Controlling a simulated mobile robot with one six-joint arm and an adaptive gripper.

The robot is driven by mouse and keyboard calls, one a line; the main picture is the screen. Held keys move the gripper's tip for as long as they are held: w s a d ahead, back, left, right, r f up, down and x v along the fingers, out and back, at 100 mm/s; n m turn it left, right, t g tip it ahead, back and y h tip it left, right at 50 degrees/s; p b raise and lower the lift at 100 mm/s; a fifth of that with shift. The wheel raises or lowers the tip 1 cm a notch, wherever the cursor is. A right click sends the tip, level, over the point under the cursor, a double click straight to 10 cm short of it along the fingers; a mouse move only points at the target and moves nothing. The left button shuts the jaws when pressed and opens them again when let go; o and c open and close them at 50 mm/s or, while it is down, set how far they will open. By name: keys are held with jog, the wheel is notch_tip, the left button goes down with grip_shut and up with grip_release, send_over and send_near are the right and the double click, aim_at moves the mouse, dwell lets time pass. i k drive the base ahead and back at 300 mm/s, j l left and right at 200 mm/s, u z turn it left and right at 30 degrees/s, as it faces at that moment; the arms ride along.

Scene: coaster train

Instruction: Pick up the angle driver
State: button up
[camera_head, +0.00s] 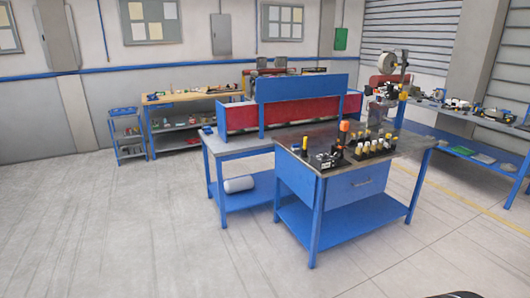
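The front blue workbench (410,148) has a dark top with several small tools on it. A rack of tools with yellow and white handles (372,148) stands on its right part. A black holder (325,160) stands on its left part, with a yellow-handled tool (305,143) beside it. An orange-topped item (344,127) rises behind them. The tools are too small for me to tell which one is the angle driver. My gripper is not in view.
A second blue bench with red panels (240,118) stands directly behind the front one. A right-hand bench (475,118) holds more equipment. A shelf bench (190,100) and small blue cart (127,135) are by the back wall. The floor (150,230) at left and front is clear.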

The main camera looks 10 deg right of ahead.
aim_at(343, 128)
jog(key=i+z, duration=0.3)
jog(key=i, duration=0.15)
jog(key=i+j+z, duration=0.25)
jog(key=i, duration=0.15)
jog(key=i+j+z, duration=0.3)
jog(key=i, duration=0.15)
jog(key=i+l, duration=0.1)
jog(key=i, duration=0.35)
jog(key=i+l+u, duration=0.1)
jog(key=i, duration=0.4)
jog(key=i+l, duration=0.15)
jog(key=i, duration=0.3)
jog(key=i+l+u, duration=0.15)
jog(key=i, duration=0.3)
jog(key=i+l, duration=0.2)
jog(key=i, duration=0.3)
